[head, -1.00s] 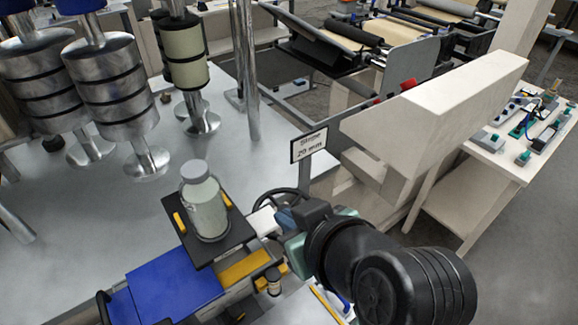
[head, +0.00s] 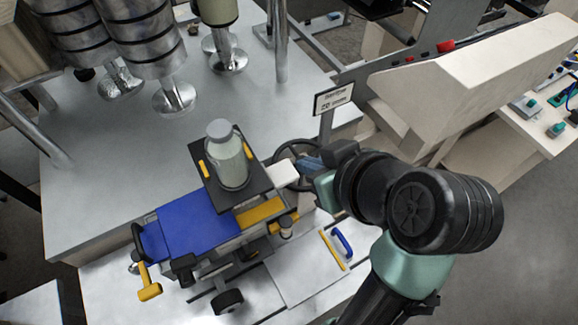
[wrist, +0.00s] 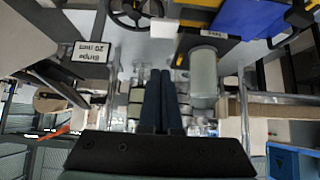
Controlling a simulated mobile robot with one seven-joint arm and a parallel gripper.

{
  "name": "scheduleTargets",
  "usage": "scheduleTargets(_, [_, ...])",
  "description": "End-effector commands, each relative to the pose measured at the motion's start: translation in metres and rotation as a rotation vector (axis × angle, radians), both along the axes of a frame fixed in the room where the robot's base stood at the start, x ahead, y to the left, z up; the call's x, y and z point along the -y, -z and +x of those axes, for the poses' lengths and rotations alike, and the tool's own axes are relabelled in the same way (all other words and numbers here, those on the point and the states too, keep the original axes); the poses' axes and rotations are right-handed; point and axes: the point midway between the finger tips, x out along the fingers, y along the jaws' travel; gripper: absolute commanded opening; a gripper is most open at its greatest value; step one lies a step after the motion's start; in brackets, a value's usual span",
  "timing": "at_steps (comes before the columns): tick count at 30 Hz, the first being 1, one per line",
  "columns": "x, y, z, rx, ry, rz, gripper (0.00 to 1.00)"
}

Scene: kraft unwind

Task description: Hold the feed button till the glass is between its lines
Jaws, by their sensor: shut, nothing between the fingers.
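A glass jar (head: 228,160) with a grey lid and pale contents stands upright on a black plate (head: 212,187) with yellow clips. It also shows in the wrist view (wrist: 203,80), right of my fingers. I cannot make out any lines on the glass. My gripper (head: 306,163) is to the right of the jar, beside a white block (head: 284,173) and a dark handwheel (head: 279,153). Contact with either is unclear. In the wrist view its blue fingers (wrist: 162,80) are together and empty. I cannot identify a feed button in either view.
A sign (head: 333,98) reading "Stripe 20 mm" stands behind the gripper. A blue-topped machine (head: 190,225) with yellow parts lies front left. Metal rollers (head: 140,45) stand on the grey table behind. A large beige housing (head: 470,80) is at right. The grey tabletop (head: 110,150) is partly clear.

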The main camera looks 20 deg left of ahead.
Motion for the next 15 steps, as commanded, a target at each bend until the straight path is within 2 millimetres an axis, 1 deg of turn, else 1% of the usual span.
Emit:
scheduleTargets(3, [-0.012,0.016,0.007,-0.004,-0.005,-0.001,0.00])
scheduleTargets(5, [-0.019,0.022,0.012,-0.007,-0.005,0.001,0.00])
scheduleTargets(12, [-0.048,0.058,0.035,-0.006,-0.005,-0.002,0.00])
scheduleTargets(14, [-0.054,0.066,0.039,-0.006,-0.004,-0.002,0.00])
scheduleTargets(15, [-0.052,0.074,0.038,-0.008,-0.001,-0.001,0.00])
